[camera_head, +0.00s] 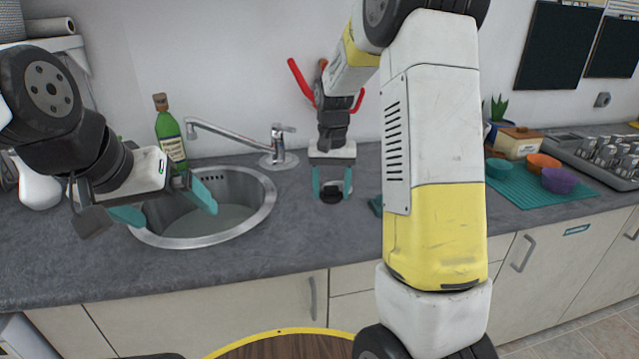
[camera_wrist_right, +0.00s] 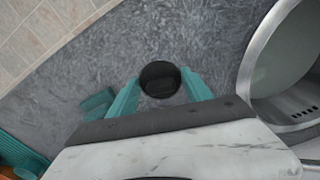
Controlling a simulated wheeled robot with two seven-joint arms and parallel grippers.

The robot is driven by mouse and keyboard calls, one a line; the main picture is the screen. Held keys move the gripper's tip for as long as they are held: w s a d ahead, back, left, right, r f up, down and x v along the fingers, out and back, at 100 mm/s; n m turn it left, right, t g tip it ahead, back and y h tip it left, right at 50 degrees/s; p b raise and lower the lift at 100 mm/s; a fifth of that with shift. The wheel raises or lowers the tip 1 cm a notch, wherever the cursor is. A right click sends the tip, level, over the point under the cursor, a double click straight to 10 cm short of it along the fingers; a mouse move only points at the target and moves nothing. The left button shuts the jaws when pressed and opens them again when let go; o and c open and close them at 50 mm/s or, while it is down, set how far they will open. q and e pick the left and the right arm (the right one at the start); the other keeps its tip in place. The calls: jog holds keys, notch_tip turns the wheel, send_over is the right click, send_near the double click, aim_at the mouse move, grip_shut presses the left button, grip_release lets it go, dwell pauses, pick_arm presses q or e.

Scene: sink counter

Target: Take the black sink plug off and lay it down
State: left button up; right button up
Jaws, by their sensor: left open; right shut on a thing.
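The black sink plug (camera_head: 331,194) is between the fingertips of my right gripper (camera_head: 332,186), over the grey counter to the right of the sink. In the right wrist view the plug (camera_wrist_right: 160,79) shows as a dark disc between the teal fingers (camera_wrist_right: 160,92), which are shut on it. I cannot tell whether the plug touches the counter. My left gripper (camera_head: 165,213) is open and empty, with its teal fingers spread above the left part of the round steel sink (camera_head: 259,208). The sink bowl holds greyish water.
A green bottle (camera_head: 171,136) and the faucet (camera_head: 240,134) stand behind the sink. A teal sponge-like block (camera_head: 376,205) lies right of the plug, partly behind my right arm. A teal mat (camera_head: 530,200) with bowls lies further right. Counter space in front of the plug is clear.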

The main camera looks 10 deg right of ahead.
aim_at(330, 222)
jog(key=shift+f, duration=0.1)
jog(key=shift+f, duration=3)
jog(key=shift+f, duration=0.25)
jog(key=shift+f, duration=0.35)
jog(key=o, duration=1.1)
jog(key=shift+o, duration=0.6)
